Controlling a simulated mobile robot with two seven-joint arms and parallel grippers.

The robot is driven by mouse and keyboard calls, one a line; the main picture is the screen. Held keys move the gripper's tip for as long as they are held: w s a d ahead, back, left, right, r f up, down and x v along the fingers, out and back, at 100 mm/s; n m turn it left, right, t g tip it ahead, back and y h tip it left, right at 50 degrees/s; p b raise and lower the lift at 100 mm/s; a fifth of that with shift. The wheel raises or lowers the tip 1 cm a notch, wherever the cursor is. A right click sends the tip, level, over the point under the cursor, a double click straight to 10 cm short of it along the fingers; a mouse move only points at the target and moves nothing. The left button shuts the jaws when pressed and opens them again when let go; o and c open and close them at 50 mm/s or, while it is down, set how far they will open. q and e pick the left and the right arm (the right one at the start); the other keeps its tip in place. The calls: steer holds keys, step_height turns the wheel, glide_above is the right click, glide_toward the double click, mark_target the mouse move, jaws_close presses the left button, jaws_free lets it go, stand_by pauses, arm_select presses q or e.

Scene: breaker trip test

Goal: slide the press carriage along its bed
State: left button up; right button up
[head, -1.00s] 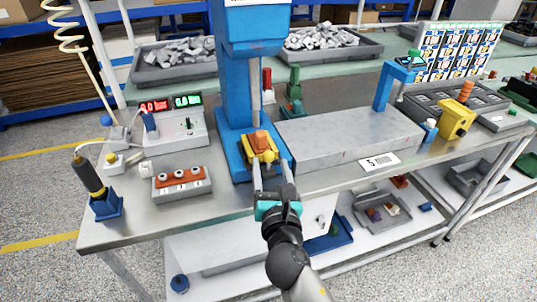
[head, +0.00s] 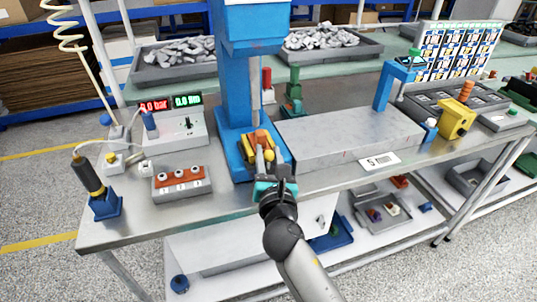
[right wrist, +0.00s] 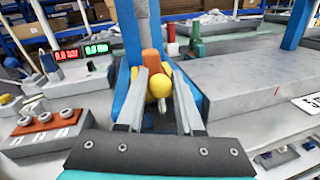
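The press carriage is a yellow part with an orange block (head: 261,137) and a round yellow knob (right wrist: 158,84), low in front of the blue press column (head: 233,90). It sits over the blue press base (head: 240,168). My right gripper (head: 267,156) reaches in from the front. In the right wrist view its two fingers (right wrist: 157,74) are apart, one on each side of the yellow knob. I cannot tell whether either finger touches it. The fingers and palm hide part of the carriage and bed. My left gripper is not in view.
A grey block (head: 345,138) stands close right of the press. A yellow block (head: 455,120) is far right. The bench's front strip is mostly clear.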

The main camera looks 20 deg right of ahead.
jaws_close()
stand_by(0.9)
